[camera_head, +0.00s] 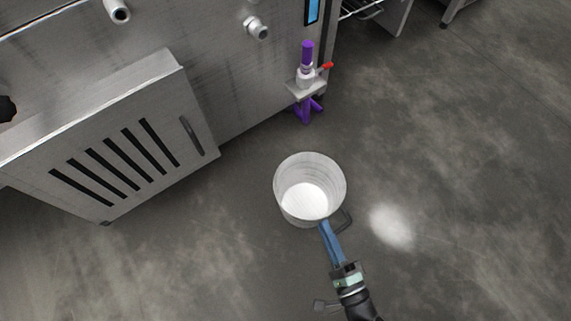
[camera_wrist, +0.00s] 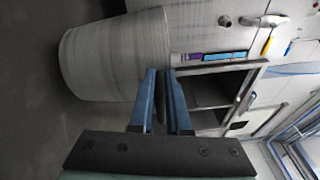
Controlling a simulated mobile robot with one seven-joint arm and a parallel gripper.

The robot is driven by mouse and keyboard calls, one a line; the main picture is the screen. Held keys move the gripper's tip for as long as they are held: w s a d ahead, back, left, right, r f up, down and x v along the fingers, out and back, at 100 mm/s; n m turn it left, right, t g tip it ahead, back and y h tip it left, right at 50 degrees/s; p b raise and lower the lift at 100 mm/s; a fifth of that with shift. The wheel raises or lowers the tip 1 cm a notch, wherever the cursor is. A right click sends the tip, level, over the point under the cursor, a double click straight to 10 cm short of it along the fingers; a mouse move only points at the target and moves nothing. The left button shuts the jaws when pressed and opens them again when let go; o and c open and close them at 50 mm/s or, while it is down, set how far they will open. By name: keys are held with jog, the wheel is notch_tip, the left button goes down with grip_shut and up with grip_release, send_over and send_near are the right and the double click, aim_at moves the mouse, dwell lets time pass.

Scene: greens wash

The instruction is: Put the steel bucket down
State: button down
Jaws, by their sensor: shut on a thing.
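The steel bucket (camera_head: 281,205) is a pale grey, empty-looking round pail, seen from above in the head view with its mouth up. It fills the upper left of the wrist view (camera_wrist: 112,58), where the picture is turned sideways. My gripper (camera_head: 323,226) has its blue fingers at the bucket's near side, shut on its dark handle (camera_head: 346,223). In the wrist view, my gripper (camera_wrist: 163,85) has the thin dark handle between its fingers. I cannot tell whether the bucket's base touches the floor.
A steel machine with a slotted panel (camera_head: 118,160) stands at the left. The grey concrete floor (camera_head: 470,190) is clear to the right, with a bright light patch.

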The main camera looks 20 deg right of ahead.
aim_at(293, 167)
jog(key=w+b, duration=0.2)
jog(key=w, duration=0.4)
jog(key=w+a+b, duration=0.1)
jog(key=w, duration=0.4)
jog(key=w+a+b, duration=0.1)
jog(key=w+b, duration=0.1)
jog(key=w, duration=0.4)
jog(key=shift+w+b, duration=0.3)
jog(key=shift+b, duration=0.05)
notch_tip(293, 167, down, 4)
jog(key=b, duration=0.3)
jog(key=shift+r, duration=0.35)
jog(key=c, duration=0.9)
grip_release()
jog(key=shift+s, duration=0.15)
